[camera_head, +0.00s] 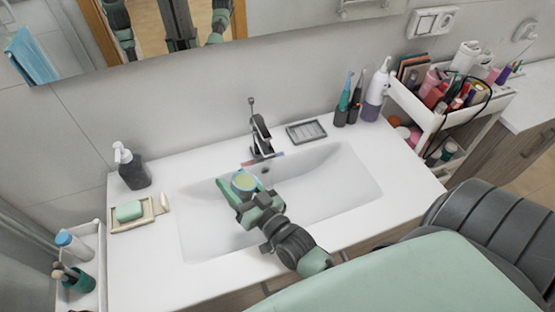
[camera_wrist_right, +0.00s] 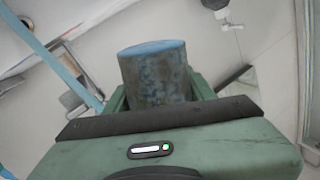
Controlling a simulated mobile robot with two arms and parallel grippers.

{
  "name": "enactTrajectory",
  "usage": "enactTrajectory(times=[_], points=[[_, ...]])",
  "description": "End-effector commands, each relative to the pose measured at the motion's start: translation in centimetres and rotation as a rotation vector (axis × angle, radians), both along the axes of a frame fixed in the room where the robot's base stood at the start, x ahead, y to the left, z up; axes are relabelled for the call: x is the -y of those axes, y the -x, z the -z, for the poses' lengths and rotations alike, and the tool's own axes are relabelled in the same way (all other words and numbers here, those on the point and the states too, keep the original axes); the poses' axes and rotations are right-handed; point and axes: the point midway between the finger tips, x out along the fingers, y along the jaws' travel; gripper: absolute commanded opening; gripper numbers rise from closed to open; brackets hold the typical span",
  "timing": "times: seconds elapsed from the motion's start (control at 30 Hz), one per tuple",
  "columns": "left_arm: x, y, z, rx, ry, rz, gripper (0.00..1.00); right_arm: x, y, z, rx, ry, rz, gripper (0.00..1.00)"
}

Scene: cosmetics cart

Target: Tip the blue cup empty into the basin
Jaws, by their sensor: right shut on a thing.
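The blue cup (camera_head: 243,183) is between the fingers of my right gripper (camera_head: 240,190), which is shut on it. In the right wrist view the cup (camera_wrist_right: 157,75) looks blue and mottled, with a lighter blue round end at the top, held between the green fingers (camera_wrist_right: 160,100). It looks roughly upright. I cannot tell what is in it. My left gripper is not directly in view.
A dark faucet (camera_head: 261,135) stands behind the basin. A soap dispenser (camera_head: 131,167) and a soap dish (camera_head: 138,212) are on the left. A grey tray (camera_head: 306,131), toothbrushes (camera_head: 350,100) and a white bottle (camera_head: 377,90) stand at the back. A loaded cart (camera_head: 445,120) is on the right.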

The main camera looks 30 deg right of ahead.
Motion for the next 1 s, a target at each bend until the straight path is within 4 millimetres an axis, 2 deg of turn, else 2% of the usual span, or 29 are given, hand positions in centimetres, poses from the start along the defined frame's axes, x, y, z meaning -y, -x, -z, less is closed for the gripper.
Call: enactTrajectory(times=[0.23, 0.4, 1.0], points=[[0.1, 0.0, 2.1, 0.000, 0.001, 0.000, 0.36, 1.1, 0.0, 1.0, 0.003, -0.120, 0.000, 0.03], [0.2, 0.0, 2.1, 0.001, 0.002, -0.001, 0.36, 1.2, 0.0, 0.7, 0.002, -0.148, 0.000, 0.03], [0.3, 0.0, 3.9, 0.000, 0.003, 0.000, 0.36, 2.2, 0.0, 1.5, 0.003, -0.262, -0.001, 0.02]])
